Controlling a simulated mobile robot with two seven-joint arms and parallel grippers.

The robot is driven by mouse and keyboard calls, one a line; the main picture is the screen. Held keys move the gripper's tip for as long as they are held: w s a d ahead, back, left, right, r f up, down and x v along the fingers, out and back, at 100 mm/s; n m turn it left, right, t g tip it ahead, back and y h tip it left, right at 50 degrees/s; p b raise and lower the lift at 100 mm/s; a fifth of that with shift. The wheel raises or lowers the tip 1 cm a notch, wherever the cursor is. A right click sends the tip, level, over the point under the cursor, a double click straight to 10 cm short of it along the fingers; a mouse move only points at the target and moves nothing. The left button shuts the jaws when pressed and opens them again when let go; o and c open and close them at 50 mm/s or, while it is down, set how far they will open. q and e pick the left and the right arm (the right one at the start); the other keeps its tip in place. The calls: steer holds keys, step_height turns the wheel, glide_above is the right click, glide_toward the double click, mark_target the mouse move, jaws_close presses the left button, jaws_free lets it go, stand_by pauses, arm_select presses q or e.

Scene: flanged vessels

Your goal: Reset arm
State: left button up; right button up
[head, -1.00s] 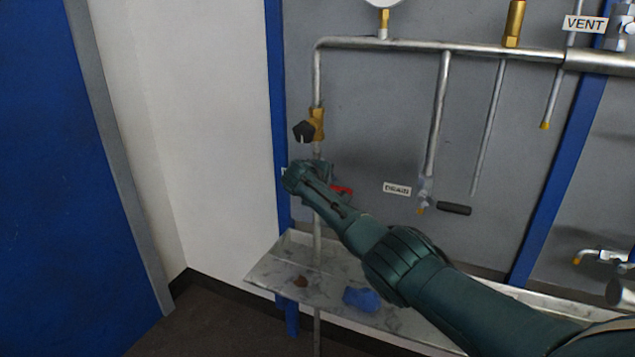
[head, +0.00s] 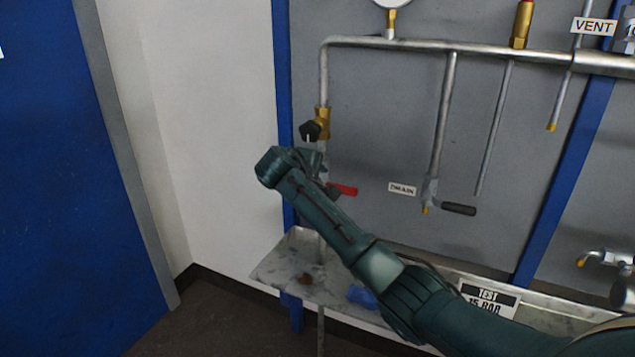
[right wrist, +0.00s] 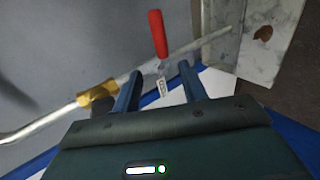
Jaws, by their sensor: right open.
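My right arm reaches in from the lower right of the head view, its gripper (head: 314,160) in front of the vertical pipe at the left of the panel. In the right wrist view the two fingers (right wrist: 158,86) stand apart with nothing gripped between them. A red-handled valve (head: 343,189) sits just right of the gripper in the head view, partly behind my arm. In the right wrist view its red handle (right wrist: 158,33) lies beyond the fingertips. My left gripper is not in view.
A brass valve with a black knob (head: 312,130) is just above the gripper. A black-handled drain valve (head: 458,209) is to the right. A metal tray (head: 280,268) below holds a blue cloth (head: 362,297), partly behind my arm. White wall at left is clear.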

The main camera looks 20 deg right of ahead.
stand_by(0.3)
steer(key=s+a+f+t+y, duration=0.1)
steer(key=s+a+f+y, duration=0.2)
steer(key=f, duration=0.5)
steer(key=s+a+f+y, duration=0.1)
steer(key=s+a+f, duration=0.2)
steer(key=s+f, duration=0.35)
steer(key=s+a+f+t+y, duration=0.1)
steer(key=s+a+f+y, duration=0.2)
steer(key=f, duration=0.6)
steer(key=s+a+f+m+y, duration=0.1)
steer(key=s+a+f+y, duration=0.35)
steer(key=s, duration=0.65)
steer(key=s+a+m+t, duration=0.1)
steer(key=s+m, duration=0.3)
steer(key=s, duration=0.9)
steer(key=shift+s+a, duration=0.2)
steer(key=shift+s, duration=0.15)
steer(key=shift+c, duration=0.5)
steer(key=shift+d, duration=0.1)
steer(key=shift+c, duration=0.2)
